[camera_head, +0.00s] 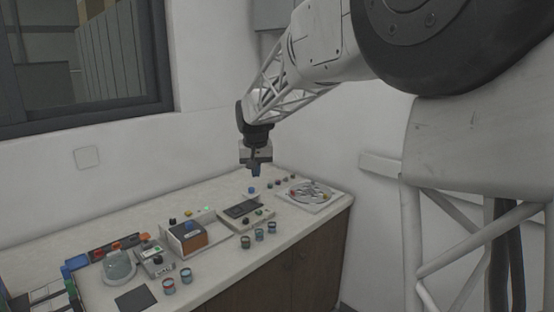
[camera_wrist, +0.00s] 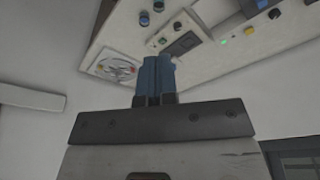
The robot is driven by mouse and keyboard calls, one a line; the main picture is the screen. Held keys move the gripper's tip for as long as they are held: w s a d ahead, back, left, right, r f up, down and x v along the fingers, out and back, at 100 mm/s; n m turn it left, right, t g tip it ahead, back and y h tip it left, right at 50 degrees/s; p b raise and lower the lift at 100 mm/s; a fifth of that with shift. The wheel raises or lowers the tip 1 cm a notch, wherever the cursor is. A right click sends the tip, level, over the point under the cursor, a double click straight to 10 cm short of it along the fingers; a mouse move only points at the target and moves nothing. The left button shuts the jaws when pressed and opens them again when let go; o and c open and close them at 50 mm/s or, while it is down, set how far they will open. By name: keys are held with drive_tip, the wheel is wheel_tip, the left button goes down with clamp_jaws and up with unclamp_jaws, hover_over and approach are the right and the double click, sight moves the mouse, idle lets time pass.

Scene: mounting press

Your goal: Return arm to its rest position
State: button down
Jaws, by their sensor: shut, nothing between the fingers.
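My gripper (camera_head: 256,171) hangs at the end of my arm above the back of the counter, in the middle of the head view. Its blue fingers point down and are closed together with nothing between them. In the wrist view my gripper (camera_wrist: 155,72) shows its blue fingers side by side, with the counter beyond them. The fingers are apart from the counter and its devices.
The counter (camera_head: 215,270) carries a round-dial panel (camera_head: 312,196), a screen unit (camera_head: 245,215), an orange-fronted box (camera_head: 188,238), several small jars (camera_head: 272,228) and a grey rounded device (camera_head: 119,266). A wall with a window (camera_head: 85,50) stands behind. Air above the counter's left is clear.

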drive_tip(key=s+d+r+m, duration=0.1)
drive_tip(key=s+d, duration=0.8)
drive_tip(key=s, duration=0.3)
drive_tip(key=s+d+r, duration=0.1)
drive_tip(key=s+d, duration=0.7)
drive_tip(key=s, duration=0.4)
drive_tip(key=s+d+f, duration=0.2)
drive_tip(key=s+f, duration=0.1)
drive_tip(key=s, duration=0.5)
drive_tip(key=s+d+f, duration=0.3)
drive_tip(key=s, duration=0.5)
drive_tip(key=s+d+f+m, duration=0.1)
drive_tip(key=s+d+f, duration=0.1)
drive_tip(key=s, duration=0.6)
drive_tip(key=shift+s+d+f+h, duration=0.15)
drive_tip(key=shift+d+f+h, duration=0.15)
drive_tip(key=shift+d+f, duration=0.15)
